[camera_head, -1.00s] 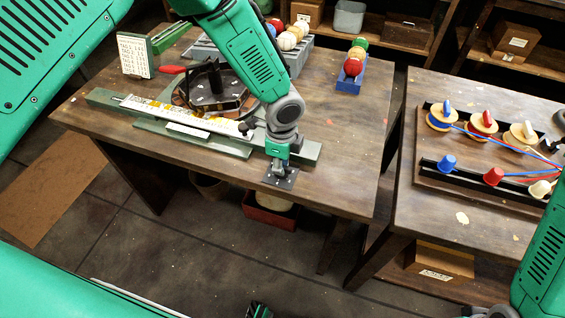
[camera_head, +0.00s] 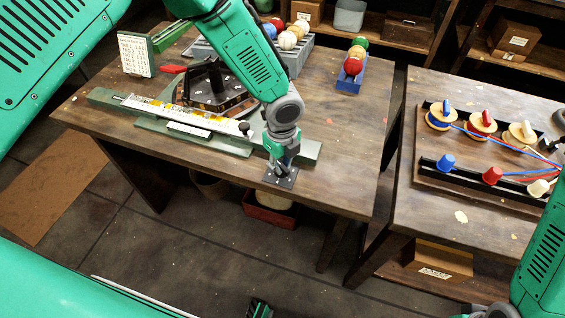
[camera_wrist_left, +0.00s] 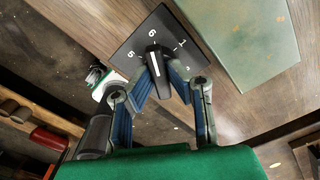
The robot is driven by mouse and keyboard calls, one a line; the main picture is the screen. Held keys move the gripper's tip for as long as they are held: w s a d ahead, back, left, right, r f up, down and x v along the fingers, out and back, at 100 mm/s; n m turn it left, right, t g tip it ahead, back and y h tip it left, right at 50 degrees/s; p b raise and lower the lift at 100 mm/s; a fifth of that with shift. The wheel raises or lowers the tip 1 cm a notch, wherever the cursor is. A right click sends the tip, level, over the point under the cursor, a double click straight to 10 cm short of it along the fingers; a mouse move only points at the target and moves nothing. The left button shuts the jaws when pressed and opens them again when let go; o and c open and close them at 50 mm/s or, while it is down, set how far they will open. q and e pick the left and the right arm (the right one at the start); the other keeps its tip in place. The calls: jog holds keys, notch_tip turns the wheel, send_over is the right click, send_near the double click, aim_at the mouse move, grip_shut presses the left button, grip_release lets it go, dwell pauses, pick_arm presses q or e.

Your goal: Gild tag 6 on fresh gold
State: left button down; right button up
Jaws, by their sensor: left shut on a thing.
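My left gripper (camera_head: 281,168) is over a small black dial plate (camera_head: 281,178) at the table's front edge. In the left wrist view, its fingers (camera_wrist_left: 163,70) are shut on the dial's black knob (camera_wrist_left: 155,62). The knob's white mark points towards a figure that looks like a 6 on the plate (camera_wrist_left: 140,31). A dark many-sided wheel (camera_head: 214,102) with white labels stands behind a green base. A white strip with yellow patches (camera_head: 180,113) lies along that base. Tag 6 and the fresh gold cannot be picked out.
A card with printed rows (camera_head: 135,53) stands at the back left, near a red handle (camera_head: 172,69). Coloured balls sit in a blue rack (camera_head: 349,84) and a grey rack (camera_head: 299,62). A second table (camera_head: 420,215) at right holds a board with pegs and cords.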

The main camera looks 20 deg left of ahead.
aim_at(282, 164)
pick_arm(q)
jog(key=shift+w, duration=0.15)
jog(key=c, duration=1.6)
grip_release()
jog(key=shift+o, duration=0.2)
jog(key=shift+r, duration=0.15)
notch_tip(282, 164, up, 12)
jog(key=shift+f, duration=0.25)
jog(key=shift+w, duration=0.15)
